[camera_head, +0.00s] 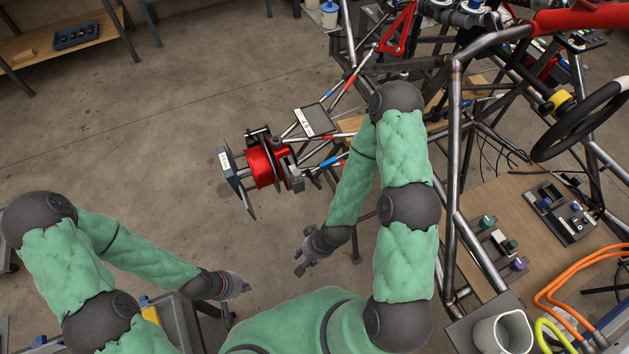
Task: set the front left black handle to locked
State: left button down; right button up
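The red hub assembly (265,166) sits at the front left corner of the tube chassis (454,150), with dark parts around it. A small black part (258,134) stands at its top edge; I cannot tell for sure whether it is the front left black handle or how it is set. My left gripper (243,288) is below the hub assembly in the picture, empty, its fingers too small to judge. My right gripper (299,264) is nearer the hub, apart from it and empty, with its fingertips spread.
A black steering wheel (583,118) is at the right. A wooden board (545,250) carries small fixtures, and a light mug (503,333) stands at bottom right. A shelf (60,40) with a tray is at top left. The floor left of the chassis is clear.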

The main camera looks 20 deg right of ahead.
jog(key=w+d+r+m+t+p, duration=0.1)
jog(key=w+d+r+m+t, duration=0.25)
jog(key=m, duration=0.35)
jog(key=m+t+h+p, duration=0.35)
jog(key=m+t, duration=0.55)
jog(key=m, duration=1.1)
send_near(320, 187)
jog(key=shift+m+g+y, duration=0.25)
jog(key=shift+m+y, duration=0.05)
jog(key=shift+y, duration=0.15)
jog(key=x, duration=0.4)
jog(key=b+x, duration=0.1)
jog(key=x, duration=0.6)
jog(key=shift+w+d+f+b, duration=0.1)
jog(key=shift+w+d+b, duration=0.15)
jog(key=shift+w+b, duration=0.15)
grip_shut()
